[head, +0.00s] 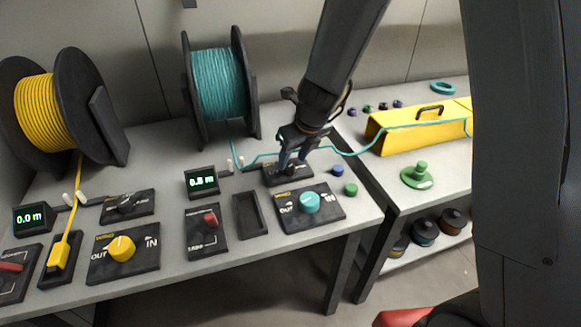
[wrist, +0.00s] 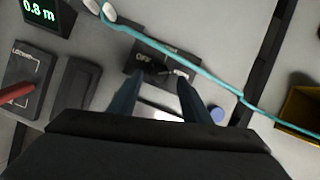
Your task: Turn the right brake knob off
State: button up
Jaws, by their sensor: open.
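The right brake panel (head: 273,181) is a dark plate on the bench below the teal reel. In the wrist view the plate (wrist: 152,47) shows the word OFF at its left. My gripper (head: 291,165) points down over this panel. Its two blue-grey fingers (wrist: 160,80) are open and apart in the wrist view, with their tips over the plate. The brake knob is dark and largely hidden around the fingertips. A pale mark shows by the right finger. I cannot tell whether the fingers touch the knob, nor its exact angle.
A teal cable (head: 348,152) runs from the teal reel (head: 218,84) past my gripper to the yellow box (head: 397,139). A display (head: 201,181) reads 0.8 m. A teal winding knob (head: 309,202) stands just in front. Blue (head: 337,170) and green (head: 350,189) pieces lie to the right.

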aim_at(289, 167)
jog(key=shift+b+x, duration=0.8)
jog(key=shift+x, duration=1.1)
jog(key=c, duration=1)
jog(key=shift+c, duration=0.2)
